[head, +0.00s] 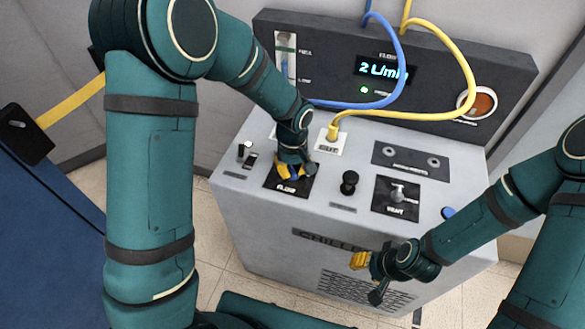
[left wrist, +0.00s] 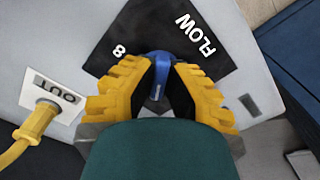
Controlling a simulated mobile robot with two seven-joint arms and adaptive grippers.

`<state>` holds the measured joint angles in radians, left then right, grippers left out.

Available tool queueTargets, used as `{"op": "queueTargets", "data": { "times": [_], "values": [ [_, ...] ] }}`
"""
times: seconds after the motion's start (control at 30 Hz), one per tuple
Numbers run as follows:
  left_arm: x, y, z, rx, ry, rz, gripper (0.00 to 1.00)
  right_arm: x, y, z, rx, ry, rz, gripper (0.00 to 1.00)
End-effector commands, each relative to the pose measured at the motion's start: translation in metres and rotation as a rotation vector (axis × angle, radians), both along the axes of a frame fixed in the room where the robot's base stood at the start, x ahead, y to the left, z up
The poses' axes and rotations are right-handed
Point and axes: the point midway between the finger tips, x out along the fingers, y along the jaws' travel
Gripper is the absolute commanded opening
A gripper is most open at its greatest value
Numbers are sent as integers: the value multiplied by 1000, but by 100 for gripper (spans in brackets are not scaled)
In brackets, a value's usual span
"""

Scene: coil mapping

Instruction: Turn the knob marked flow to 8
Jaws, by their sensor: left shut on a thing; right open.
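The flow knob (left wrist: 158,62) is blue and sits on a black square plate (left wrist: 215,72) marked FLOW, with an 8 beside the knob. In the head view the same plate (head: 277,190) is on the chiller's top, and my gripper hides the knob. My left gripper (left wrist: 160,78) is shut on the knob, its yellow-padded fingers on either side. The display (head: 383,69) reads 2 L/min. My right gripper (head: 367,275) is open and empty in front of the chiller's front face.
A black knob (head: 349,182) and a plate with a grey knob (head: 397,193) are to the right of the flow plate. The yellow hose (head: 440,116) and blue hose (head: 352,105) arch behind. A switch (head: 251,158) is left of it.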

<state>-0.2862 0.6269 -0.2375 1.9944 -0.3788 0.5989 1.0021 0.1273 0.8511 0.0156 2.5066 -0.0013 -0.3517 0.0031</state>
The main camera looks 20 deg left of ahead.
Motion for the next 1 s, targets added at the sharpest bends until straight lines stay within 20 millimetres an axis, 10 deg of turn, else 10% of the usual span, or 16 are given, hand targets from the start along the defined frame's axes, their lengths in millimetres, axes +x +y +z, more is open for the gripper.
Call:
{"op": "queueTargets", "data": {
  "times": [1.0],
  "values": [
    [-2, 3, -1, 0, 4, -733, 0, -2, 0, 9, 1, 5, 1, 47]
  ]
}}
